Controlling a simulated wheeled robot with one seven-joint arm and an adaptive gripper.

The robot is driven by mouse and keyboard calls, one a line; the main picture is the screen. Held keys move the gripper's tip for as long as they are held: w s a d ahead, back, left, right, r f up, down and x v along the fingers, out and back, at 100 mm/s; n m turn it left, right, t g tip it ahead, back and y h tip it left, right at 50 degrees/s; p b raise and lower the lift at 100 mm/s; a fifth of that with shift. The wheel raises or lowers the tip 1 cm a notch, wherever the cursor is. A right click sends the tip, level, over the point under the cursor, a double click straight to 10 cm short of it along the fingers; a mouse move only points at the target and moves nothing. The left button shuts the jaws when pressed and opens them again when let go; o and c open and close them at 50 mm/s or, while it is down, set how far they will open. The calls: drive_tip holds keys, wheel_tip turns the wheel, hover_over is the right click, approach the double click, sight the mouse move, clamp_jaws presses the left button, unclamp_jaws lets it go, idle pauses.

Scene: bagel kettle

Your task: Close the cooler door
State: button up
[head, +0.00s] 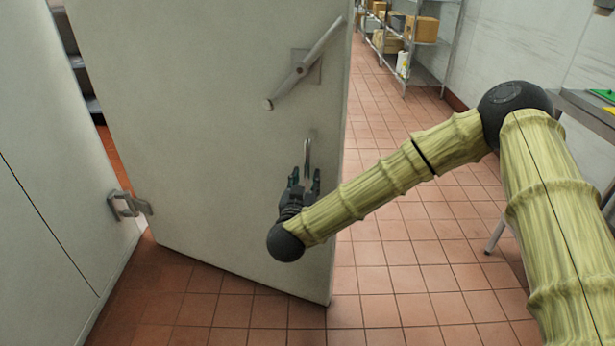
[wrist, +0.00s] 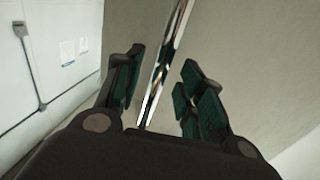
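The cooler door (head: 200,120) is a large off-white panel that stands ajar, with a dark gap and shelves showing at its left edge. It carries a long grey lever (head: 305,65) high up and a small shiny vertical handle (head: 307,158) below. My gripper (head: 304,180) is at the lower end of the shiny handle, in front of the door. In the wrist view, my gripper (wrist: 158,85) is open, and the shiny handle (wrist: 165,60) runs between its two fingers with gaps on both sides.
A metal hinge (head: 128,204) sits on the wall panel left of the door. A wire shelf with boxes (head: 424,28) stands at the back right. A metal table (head: 590,110) is at the right edge. The red tiled floor (head: 400,240) right of the door is clear.

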drive_tip(key=shift+w+d, duration=0.15)
drive_tip(key=shift+w, duration=0.55)
drive_tip(key=shift+w+d, duration=0.15)
drive_tip(key=shift+w, duration=0.55)
clamp_jaws()
